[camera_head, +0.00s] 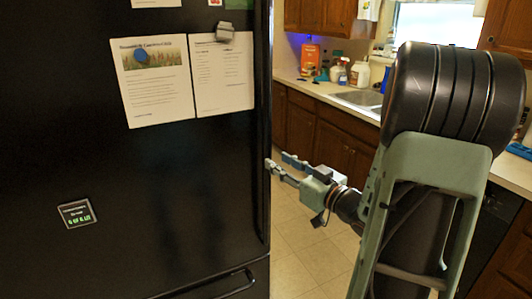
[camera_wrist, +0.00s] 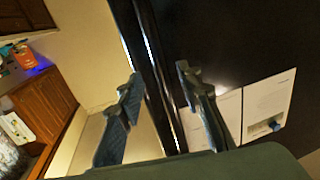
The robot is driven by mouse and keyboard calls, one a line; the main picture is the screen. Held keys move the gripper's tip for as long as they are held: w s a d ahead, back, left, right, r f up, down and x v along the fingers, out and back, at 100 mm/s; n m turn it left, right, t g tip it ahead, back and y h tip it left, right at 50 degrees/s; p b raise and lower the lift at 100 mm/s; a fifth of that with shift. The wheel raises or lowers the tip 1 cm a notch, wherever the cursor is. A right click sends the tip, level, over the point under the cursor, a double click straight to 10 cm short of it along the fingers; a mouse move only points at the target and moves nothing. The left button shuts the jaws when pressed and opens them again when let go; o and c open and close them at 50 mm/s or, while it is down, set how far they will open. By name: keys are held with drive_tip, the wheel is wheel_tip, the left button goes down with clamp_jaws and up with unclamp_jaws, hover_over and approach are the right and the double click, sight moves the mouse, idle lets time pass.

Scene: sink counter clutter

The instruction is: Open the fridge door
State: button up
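The black fridge door (camera_head: 190,190) fills the left of the head view, and it looks closed. Its dark face also shows in the wrist view (camera_wrist: 220,40). My gripper (camera_head: 277,160) is beside the door's right edge, at about mid height of the picture. In the wrist view my gripper (camera_wrist: 158,82) is open, with one finger on each side of the door's long shiny edge strip (camera_wrist: 158,95). Nothing is seen held between the fingers. I cannot tell whether either finger touches the door.
Papers (camera_head: 155,80) hang on the door with magnets. A lower handle (camera_head: 238,287) shows at the bottom. Wooden cabinets (camera_head: 320,135) and a counter with a sink (camera_head: 362,98) and bottles stand behind. Bare tiled floor (camera_head: 305,245) lies between fridge and my arm.

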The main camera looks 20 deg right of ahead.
sight(268, 155)
drive_tip(key=x, duration=0.7)
drive_tip(key=shift+p, duration=0.35)
drive_tip(key=shift+s, duration=0.1)
clamp_jaws()
